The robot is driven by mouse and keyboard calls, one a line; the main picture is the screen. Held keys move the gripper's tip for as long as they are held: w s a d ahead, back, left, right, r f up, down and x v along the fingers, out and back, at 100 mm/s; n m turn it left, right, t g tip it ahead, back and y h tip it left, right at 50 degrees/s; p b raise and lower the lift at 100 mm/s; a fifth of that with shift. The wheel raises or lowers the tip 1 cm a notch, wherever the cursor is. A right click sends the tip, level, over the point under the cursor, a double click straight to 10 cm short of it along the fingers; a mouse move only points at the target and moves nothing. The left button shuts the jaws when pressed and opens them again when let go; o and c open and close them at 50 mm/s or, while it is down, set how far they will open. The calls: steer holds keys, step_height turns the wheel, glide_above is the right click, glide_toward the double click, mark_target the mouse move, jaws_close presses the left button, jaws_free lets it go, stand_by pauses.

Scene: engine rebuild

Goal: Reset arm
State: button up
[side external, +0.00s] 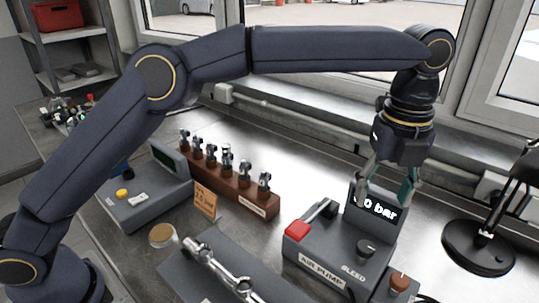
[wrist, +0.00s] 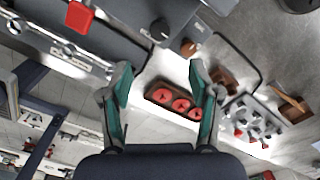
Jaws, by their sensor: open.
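My gripper (side external: 386,196) hangs from the bent arm at the right, above the back of the grey air pump (side external: 325,262) and beside its display, which reads "0 bar" in its visible part. The fingers point down, stand apart and hold nothing. In the wrist view my gripper (wrist: 162,68) also shows its two green-padded fingers wide apart with an empty gap. I cannot tell whether a fingertip touches the display housing.
A wooden rack (side external: 229,185) with several metal parts stands mid-bench. A grey console (side external: 146,199) is left of it, and a metal shaft (side external: 221,268) lies in front. A black lamp (side external: 480,247) stands at the right. The wrist view shows a tray with red discs (wrist: 181,105).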

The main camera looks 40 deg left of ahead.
steer(key=a+r+n+t, duration=0.2)
steer(key=a+r+t, duration=0.1)
steer(key=a+r, duration=0.9)
steer(key=s+a+r+n+t+y, duration=0.1)
steer(key=s+a+r+n, duration=0.1)
steer(key=s+a+n, duration=0.3)
steer(key=s+a+r+n, duration=0.1)
steer(key=s+a+r, duration=0.2)
steer(key=a, duration=0.3)
steer(key=s+a+f+n+t, duration=0.1)
steer(key=s+a+f+n, duration=0.5)
steer(key=s+a+n, duration=0.4)
steer(key=s+a+f+n+h, duration=0.1)
steer(key=s+f+n, duration=0.3)
steer(key=f+n, duration=0.5)
steer(key=shift+f+n+t, duration=0.3)
steer(key=shift+f+n, duration=0.05)
steer(key=shift+n, duration=0.35)
